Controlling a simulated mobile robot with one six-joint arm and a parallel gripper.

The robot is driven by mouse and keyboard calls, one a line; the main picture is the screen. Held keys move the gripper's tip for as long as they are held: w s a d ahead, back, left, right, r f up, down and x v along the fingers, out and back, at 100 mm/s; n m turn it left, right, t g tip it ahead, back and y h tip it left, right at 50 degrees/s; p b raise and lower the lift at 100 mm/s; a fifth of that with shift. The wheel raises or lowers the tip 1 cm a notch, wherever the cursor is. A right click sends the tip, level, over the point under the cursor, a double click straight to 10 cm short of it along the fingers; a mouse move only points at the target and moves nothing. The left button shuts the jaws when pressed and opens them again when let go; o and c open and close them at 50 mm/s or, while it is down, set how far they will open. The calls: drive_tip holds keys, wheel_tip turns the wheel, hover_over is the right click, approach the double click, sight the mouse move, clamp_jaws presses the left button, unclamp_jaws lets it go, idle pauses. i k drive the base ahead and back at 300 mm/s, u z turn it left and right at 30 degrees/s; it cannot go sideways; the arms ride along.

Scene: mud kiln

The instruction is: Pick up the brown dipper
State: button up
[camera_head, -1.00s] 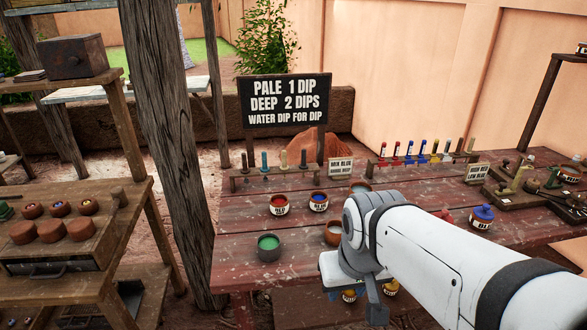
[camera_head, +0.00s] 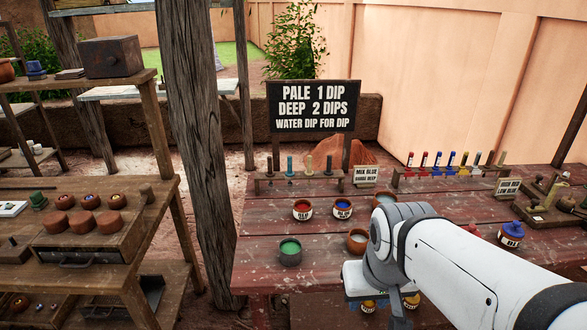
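A low wooden rack (camera_head: 299,177) at the back of the red table holds several upright dippers. From left to right they look dark, teal (camera_head: 289,165), olive-brown (camera_head: 309,165) and dark brown (camera_head: 329,164). They are small, and I cannot tell for sure which is the brown dipper. My gripper (camera_head: 398,318) hangs low at the end of my white arm, over the table's front edge, well in front of and to the right of this rack. Its fingers are mostly hidden or cut off, so its opening does not show.
Red (camera_head: 302,209), blue (camera_head: 343,208) and green (camera_head: 290,251) paint pots and a brown bowl (camera_head: 357,240) stand between rack and arm. A second rack (camera_head: 448,172) holds coloured dippers. A wooden post (camera_head: 205,140) rises left of the table. A sign (camera_head: 313,106) stands behind.

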sight(270, 174)
drive_tip(key=u, duration=0.35)
drive_tip(key=i, duration=1.05)
drive_tip(key=u, duration=0.05)
